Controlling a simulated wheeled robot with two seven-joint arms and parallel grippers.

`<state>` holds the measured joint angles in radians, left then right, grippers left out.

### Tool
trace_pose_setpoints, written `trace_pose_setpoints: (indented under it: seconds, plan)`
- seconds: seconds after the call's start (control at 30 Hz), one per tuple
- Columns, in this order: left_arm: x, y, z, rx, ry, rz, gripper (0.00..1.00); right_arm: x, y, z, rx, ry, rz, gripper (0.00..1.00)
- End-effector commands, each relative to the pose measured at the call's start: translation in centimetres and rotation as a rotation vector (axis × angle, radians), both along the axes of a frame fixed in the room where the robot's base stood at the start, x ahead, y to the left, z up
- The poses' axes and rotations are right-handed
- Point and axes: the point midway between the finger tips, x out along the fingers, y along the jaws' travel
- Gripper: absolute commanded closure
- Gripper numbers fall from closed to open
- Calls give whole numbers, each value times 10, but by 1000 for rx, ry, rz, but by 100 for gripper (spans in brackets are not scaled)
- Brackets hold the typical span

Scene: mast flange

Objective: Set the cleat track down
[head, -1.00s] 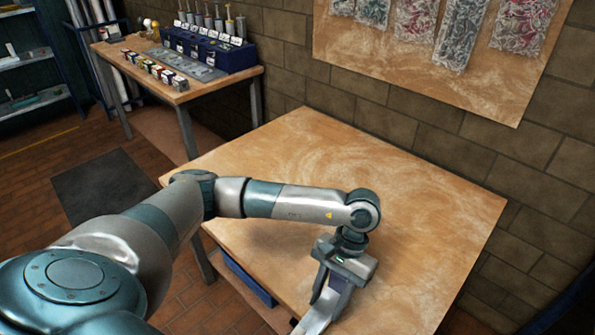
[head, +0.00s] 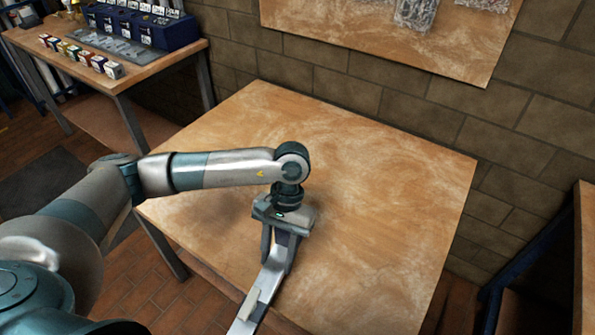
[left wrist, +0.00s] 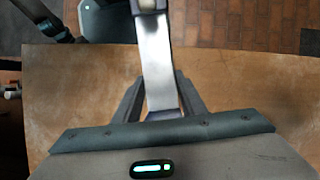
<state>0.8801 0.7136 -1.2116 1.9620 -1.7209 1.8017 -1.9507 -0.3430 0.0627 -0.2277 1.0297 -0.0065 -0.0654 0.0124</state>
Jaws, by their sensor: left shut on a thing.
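The cleat track (head: 262,290) is a long, narrow, light grey metal bar. My left gripper (head: 279,246) is shut on it over the front part of the wooden table (head: 370,215). The track runs from the jaws toward the bottom of the head view, past the table's near edge. In the left wrist view the track (left wrist: 157,65) stands between the two fingers (left wrist: 159,100), and its far part passes over the brick floor. Whether it touches the tabletop I cannot tell. Its lower end is cut off in the head view. My right gripper does not show.
The tabletop is bare behind and right of my gripper. A brick wall with a wooden board (head: 380,35) stands behind it. A side bench (head: 160,62) with small boxes and a blue rack is at the upper left. A dark-framed bench (head: 585,250) stands at the right edge.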

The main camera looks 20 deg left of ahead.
Motion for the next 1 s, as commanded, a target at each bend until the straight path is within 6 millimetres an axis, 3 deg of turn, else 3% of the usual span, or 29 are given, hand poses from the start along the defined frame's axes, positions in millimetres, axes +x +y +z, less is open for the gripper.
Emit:
trace_pose_setpoints:
  seconds: [0.37,1.0]
  plan:
    - [12,-23,1,-4,1,189,96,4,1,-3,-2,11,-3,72]
    - [56,-104,25,-8,2,1103,96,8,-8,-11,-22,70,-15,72]
